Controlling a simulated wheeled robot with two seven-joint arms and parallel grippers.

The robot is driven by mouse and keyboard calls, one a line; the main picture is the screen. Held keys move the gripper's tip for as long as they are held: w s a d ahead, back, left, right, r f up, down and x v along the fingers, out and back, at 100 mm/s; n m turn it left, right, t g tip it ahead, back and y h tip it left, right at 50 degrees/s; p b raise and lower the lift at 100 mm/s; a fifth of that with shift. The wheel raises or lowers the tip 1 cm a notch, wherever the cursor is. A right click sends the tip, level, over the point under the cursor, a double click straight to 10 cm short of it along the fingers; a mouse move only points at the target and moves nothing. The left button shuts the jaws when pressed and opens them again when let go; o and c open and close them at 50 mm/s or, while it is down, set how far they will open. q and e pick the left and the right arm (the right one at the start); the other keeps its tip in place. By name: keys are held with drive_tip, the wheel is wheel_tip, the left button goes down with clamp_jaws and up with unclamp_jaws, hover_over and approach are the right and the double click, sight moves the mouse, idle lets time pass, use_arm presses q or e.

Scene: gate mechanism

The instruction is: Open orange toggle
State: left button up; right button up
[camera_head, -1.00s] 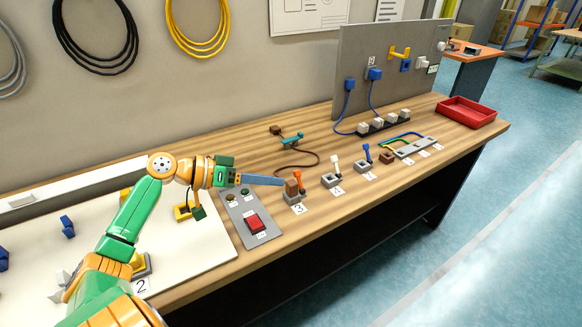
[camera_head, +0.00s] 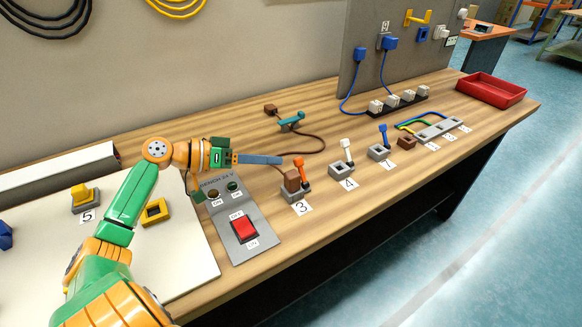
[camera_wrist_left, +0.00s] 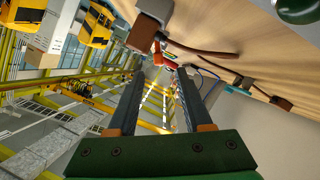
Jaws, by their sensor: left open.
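The orange toggle (camera_head: 299,166) stands up from a small grey base (camera_head: 299,194) at label 3 on the wooden bench. A brown block (camera_head: 291,181) stands at that base, left of the toggle and partly in front of it. My left gripper (camera_head: 280,160) points right, its blue fingertips just left of the toggle and brown block in the head view. In the left wrist view its two fingers (camera_wrist_left: 160,75) are apart with nothing held between them. My right gripper is out of view.
A panel with a red switch (camera_head: 243,229) lies left of label 3. A white toggle (camera_head: 347,151) and a blue toggle (camera_head: 383,135) stand to the right. A brown cable (camera_head: 318,139) runs behind. A red tray (camera_head: 492,90) sits at the far right.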

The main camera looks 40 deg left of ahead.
sight(294, 161)
use_arm(q)
drive_tip(key=x, duration=0.1)
drive_tip(key=p+x, duration=0.1)
drive_tip(key=x, duration=0.3)
drive_tip(key=shift+w+d+r, duration=0.15)
drive_tip(key=shift+d+r, duration=0.05)
drive_tip(key=shift+w+d+f, duration=0.25)
drive_tip(key=shift+w+f, duration=0.05)
drive_tip(key=shift+w, duration=0.1)
clamp_jaws()
